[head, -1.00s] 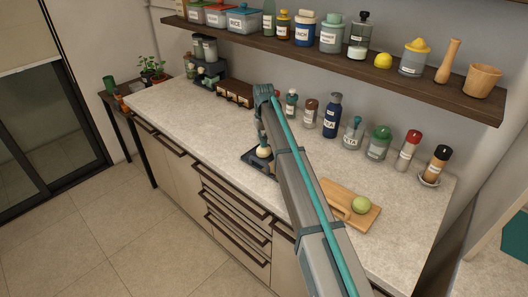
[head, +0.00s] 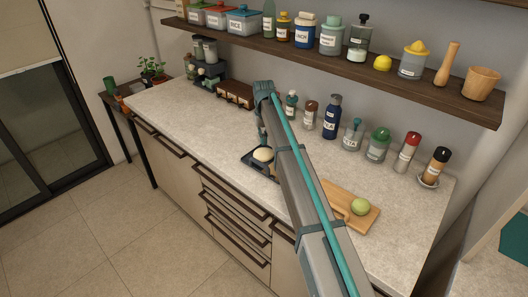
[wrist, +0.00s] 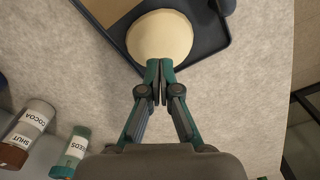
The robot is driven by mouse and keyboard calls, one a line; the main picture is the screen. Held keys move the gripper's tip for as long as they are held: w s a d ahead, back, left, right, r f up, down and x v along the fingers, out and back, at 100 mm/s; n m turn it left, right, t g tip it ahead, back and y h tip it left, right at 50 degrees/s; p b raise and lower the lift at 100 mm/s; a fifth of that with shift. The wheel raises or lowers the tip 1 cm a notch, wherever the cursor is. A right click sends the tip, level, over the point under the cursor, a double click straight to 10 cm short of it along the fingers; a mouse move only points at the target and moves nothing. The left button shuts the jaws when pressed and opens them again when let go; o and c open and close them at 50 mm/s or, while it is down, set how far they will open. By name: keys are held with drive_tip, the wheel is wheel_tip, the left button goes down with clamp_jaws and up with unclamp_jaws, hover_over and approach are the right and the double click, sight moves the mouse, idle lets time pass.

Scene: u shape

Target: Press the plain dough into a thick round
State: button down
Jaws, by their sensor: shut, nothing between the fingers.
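The plain dough (head: 263,154) is a pale cream, smooth, low round mass on a dark tray (head: 249,164) on the counter. In the head view, my arm hides part of the tray's right side.
A wooden board (head: 333,189) with a green round item (head: 360,206) lies to the right. Several jars and bottles, including a blue bottle (head: 331,117), line the wall. A brown rack (head: 234,94) stands behind the tray. The counter's left part (head: 170,107) is clear.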

sight(264, 152)
wheel_tip(264, 152, up, 7)
drive_tip(key=p, duration=0.2)
drive_tip(key=shift+f+p, duration=0.15)
drive_tip(key=shift+p, duration=0.2)
